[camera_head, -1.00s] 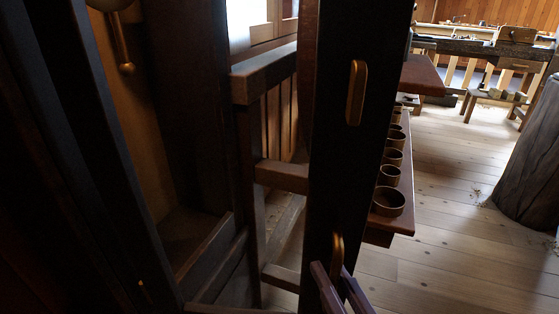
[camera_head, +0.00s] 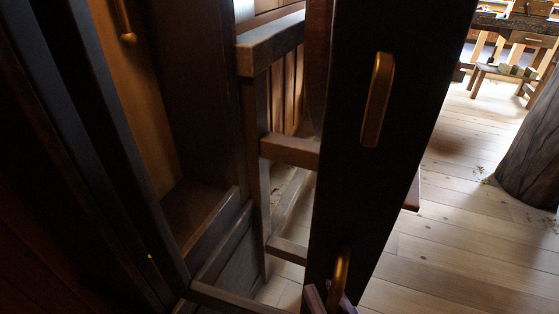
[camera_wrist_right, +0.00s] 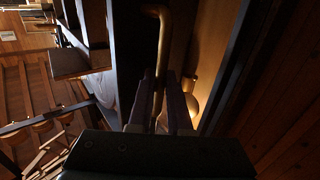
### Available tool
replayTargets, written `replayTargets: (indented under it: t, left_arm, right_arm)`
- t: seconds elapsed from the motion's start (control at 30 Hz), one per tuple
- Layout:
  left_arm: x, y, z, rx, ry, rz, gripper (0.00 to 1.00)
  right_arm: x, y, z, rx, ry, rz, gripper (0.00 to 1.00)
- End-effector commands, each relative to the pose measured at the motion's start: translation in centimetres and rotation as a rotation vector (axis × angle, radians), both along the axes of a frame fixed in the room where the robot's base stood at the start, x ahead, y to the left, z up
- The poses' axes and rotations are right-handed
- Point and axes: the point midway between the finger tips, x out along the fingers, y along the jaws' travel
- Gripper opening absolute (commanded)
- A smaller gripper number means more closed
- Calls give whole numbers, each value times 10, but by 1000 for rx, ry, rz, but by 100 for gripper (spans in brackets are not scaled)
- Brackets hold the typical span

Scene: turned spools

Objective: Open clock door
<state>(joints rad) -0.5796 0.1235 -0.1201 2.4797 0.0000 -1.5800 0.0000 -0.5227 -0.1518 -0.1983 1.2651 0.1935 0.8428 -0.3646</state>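The tall dark clock case fills the left of the head view, with its brass pendulum rod (camera_head: 123,22) hanging inside. The dark clock door (camera_head: 400,110) stands swung open, seen near its face at the middle. It carries an upper brass handle (camera_head: 377,100) and a lower brass handle (camera_head: 340,272). My right gripper (camera_head: 329,298) is at the lower handle, at the bottom edge of the head view. In the right wrist view its purple fingers (camera_wrist_right: 162,88) lie close on both sides of the brass handle bar (camera_wrist_right: 163,30). My left gripper is not in view.
A wooden frame with rails (camera_head: 290,150) stands behind the door, beside the case. A thick stump (camera_head: 530,160) stands at the right, with a bench (camera_head: 505,75) behind it. Plank floor (camera_head: 450,220) between the door and the stump is clear.

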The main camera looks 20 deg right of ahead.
Motion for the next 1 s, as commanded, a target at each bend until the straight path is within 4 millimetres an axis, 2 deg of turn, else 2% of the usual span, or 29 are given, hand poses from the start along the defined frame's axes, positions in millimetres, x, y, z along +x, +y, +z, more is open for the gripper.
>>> replayTargets:
  t: [0.03,0.23,0.57,0.67,1.0]
  left_arm:
    - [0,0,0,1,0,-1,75]
    - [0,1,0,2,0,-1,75]
    - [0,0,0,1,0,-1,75]
    - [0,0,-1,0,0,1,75]
    - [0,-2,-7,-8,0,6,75]
  right_arm:
    - [0,1,0,1,0,1,23]
    - [0,0,0,1,-1,-1,44]
    - [-5,0,0,1,-1,-2,44]
    - [-19,0,-1,1,2,-2,44]
    - [-84,4,-1,2,2,-1,44]
